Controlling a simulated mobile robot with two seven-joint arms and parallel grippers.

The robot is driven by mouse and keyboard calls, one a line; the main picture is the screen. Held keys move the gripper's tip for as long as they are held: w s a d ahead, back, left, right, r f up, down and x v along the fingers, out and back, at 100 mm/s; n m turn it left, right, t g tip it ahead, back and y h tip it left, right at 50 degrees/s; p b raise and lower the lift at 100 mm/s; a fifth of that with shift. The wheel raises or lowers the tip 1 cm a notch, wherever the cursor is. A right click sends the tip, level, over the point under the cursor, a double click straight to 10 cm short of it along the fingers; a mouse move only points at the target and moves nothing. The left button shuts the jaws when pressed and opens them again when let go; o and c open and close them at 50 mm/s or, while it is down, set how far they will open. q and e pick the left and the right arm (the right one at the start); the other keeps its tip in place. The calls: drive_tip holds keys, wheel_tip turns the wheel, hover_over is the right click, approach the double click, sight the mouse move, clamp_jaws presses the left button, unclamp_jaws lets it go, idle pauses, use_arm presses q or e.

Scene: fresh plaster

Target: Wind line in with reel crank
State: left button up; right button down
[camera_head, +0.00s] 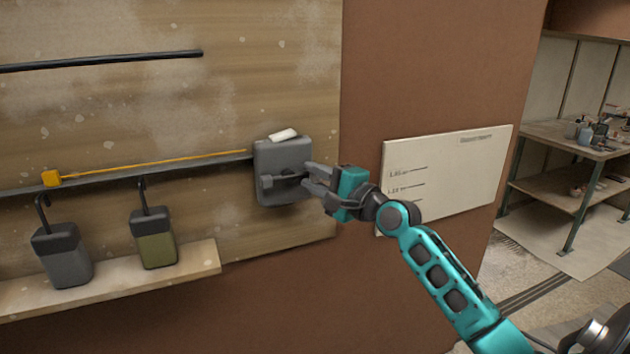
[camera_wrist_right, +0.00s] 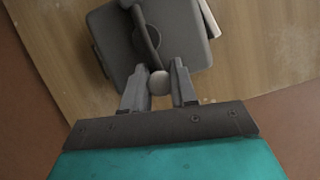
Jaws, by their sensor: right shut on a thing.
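A grey reel box (camera_head: 270,165) is mounted at the right end of a dark rail on the wooden board. My right gripper (camera_head: 308,178) is at the front of the box, shut on the crank knob. In the right wrist view the round crank knob (camera_wrist_right: 159,82) sits between the two fingers, with the box (camera_wrist_right: 113,45) behind it. The crank arm is partly hidden by the fingers in the head view. My left gripper is not in view.
A dark bar (camera_head: 100,61) is higher on the board. A marked white panel (camera_head: 445,175) is right of my gripper. A workbench (camera_head: 570,140) stands at far right.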

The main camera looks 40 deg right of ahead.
drive_tip(key=n, duration=0.1)
drive_tip(key=r+n+g, duration=0.1)
drive_tip(key=n, duration=0.1)
drive_tip(key=r+n+g, duration=0.1)
drive_tip(key=shift+a+r+n+h, duration=0.1)
drive_tip(key=shift+a+n+h, duration=0.2)
drive_tip(key=shift+n, duration=0.1)
drive_tip(key=shift+w+a+r+n+g, duration=0.1)
drive_tip(key=shift+a+r+n+g, duration=0.1)
drive_tip(key=shift+n, duration=0.25)
drive_tip(key=shift+a+r+n+g, duration=0.1)
drive_tip(key=shift+n+g, duration=0.1)
drive_tip(key=shift+n, duration=0.25)
drive_tip(key=c, duration=0.9)
unclamp_jaws()
drive_tip(key=v, duration=0.6)
drive_tip(key=b+v, duration=0.1)
drive_tip(key=v, duration=0.6)
drive_tip(key=shift+a, duration=0.2)
